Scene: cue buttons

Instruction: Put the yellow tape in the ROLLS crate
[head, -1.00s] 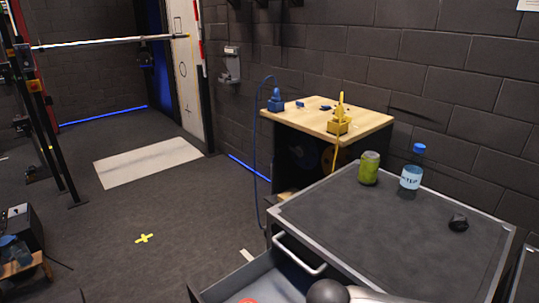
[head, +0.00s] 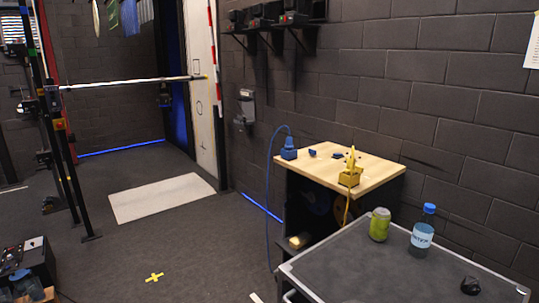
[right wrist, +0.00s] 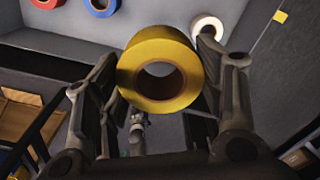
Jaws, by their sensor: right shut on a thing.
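The yellow tape (right wrist: 134,76) is a thick roll with a brown core, seen in the right wrist view with its hole facing the camera. My right gripper (right wrist: 163,72) is shut on it, one finger on each side. The tape and right gripper are outside the head view. My left gripper is in neither view. I see no label reading ROLLS in these frames.
In the right wrist view, a red roll (right wrist: 47,3), a blue roll (right wrist: 101,6) and a white roll (right wrist: 207,27) lie beyond the tape. In the head view, a green can (head: 380,224) and a bottle (head: 422,231) stand on the grey cart (head: 350,262). Open floor lies left.

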